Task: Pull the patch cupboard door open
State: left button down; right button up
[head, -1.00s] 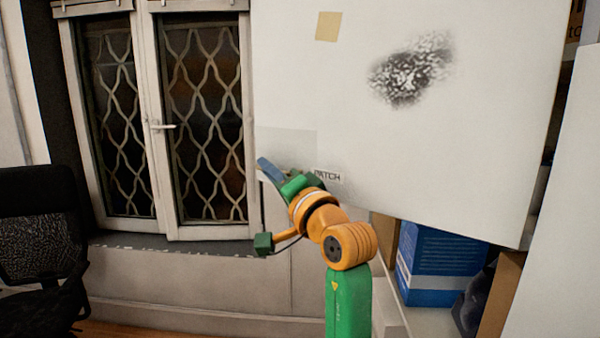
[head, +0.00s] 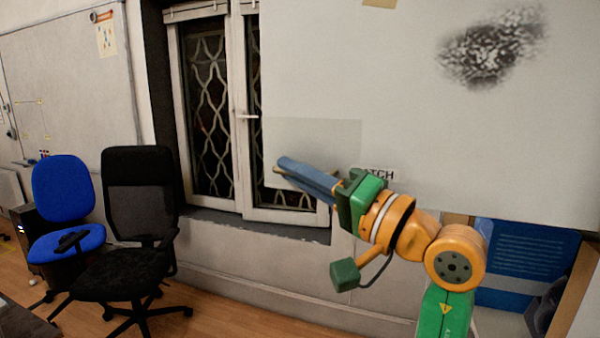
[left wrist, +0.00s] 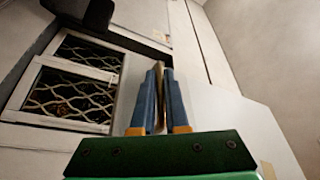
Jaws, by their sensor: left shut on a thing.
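Exactly how that piece joins the door is hidden. The pale panel on the right of the wrist view (left wrist: 235,115) looks like the door. My right gripper is not in view.
A barred window (head: 208,115) is behind the door's left edge. A black chair (head: 140,225) and a blue chair (head: 62,200) stand at the left. A blue box (head: 525,262) shows below the door at right. The floor between chairs and gripper looks clear.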

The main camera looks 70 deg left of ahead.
pick_arm(q)
jog(key=shift+d+r, duration=0.1)
jog(key=c, duration=1.2)
grip_release()
jog(key=b+v, duration=0.3)
jog(key=v, duration=0.4)
jog(key=shift+w+d, duration=0.1)
jog(key=shift+d, duration=0.15)
jog(key=shift+a, duration=0.15)
